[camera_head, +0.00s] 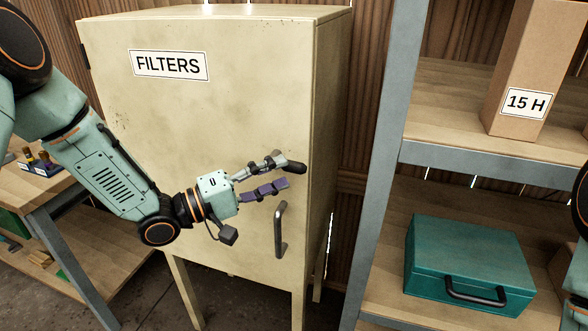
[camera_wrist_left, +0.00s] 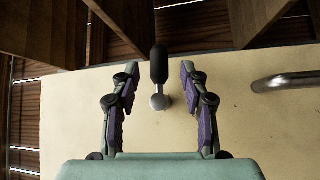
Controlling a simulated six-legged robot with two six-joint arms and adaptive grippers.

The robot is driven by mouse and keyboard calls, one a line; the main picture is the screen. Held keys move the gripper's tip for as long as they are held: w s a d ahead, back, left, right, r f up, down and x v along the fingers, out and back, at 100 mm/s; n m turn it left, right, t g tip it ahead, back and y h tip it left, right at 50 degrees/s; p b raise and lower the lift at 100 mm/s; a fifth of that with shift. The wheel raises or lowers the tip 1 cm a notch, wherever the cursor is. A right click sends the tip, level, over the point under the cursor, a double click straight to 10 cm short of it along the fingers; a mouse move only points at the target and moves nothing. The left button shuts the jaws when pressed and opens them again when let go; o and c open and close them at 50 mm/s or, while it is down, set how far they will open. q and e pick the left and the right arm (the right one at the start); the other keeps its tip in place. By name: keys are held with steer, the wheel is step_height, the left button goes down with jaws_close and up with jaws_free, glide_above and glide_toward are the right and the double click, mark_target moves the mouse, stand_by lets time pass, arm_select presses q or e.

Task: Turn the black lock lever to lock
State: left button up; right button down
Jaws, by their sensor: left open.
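The black lock lever (camera_head: 291,167) is on the right side of the door of the beige cabinet (camera_head: 170,120) marked FILTERS, above the grey bar handle. In the head view its black grip points right. In the left wrist view the lever (camera_wrist_left: 159,65) stands between the fingers, with its round metal hub (camera_wrist_left: 160,102) on the door. My left gripper (camera_head: 277,174) is open at the lever, one finger above and one below it in the head view. The wrist view shows gaps between both fingers (camera_wrist_left: 160,85) and the lever. My right gripper is not in view.
The grey bar handle (camera_head: 281,230) is just below the left gripper. A metal-framed shelf (camera_head: 385,150) stands to the right with a cardboard box (camera_head: 530,70) and a teal case (camera_head: 466,262). A wooden workbench (camera_head: 40,185) stands at the left.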

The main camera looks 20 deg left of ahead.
mark_target(291, 171)
arm_select(q)
steer(key=x, duration=0.4)
steer(key=shift+s+d, duration=0.15)
steer(key=shift+d, duration=0.1)
steer(key=shift+r, duration=0.1)
steer(key=shift+w, duration=0.3)
steer(key=shift+w+d, duration=0.1)
steer(key=shift+d, duration=0.05)
steer(key=shift+c, duration=1.2)
jaws_close()
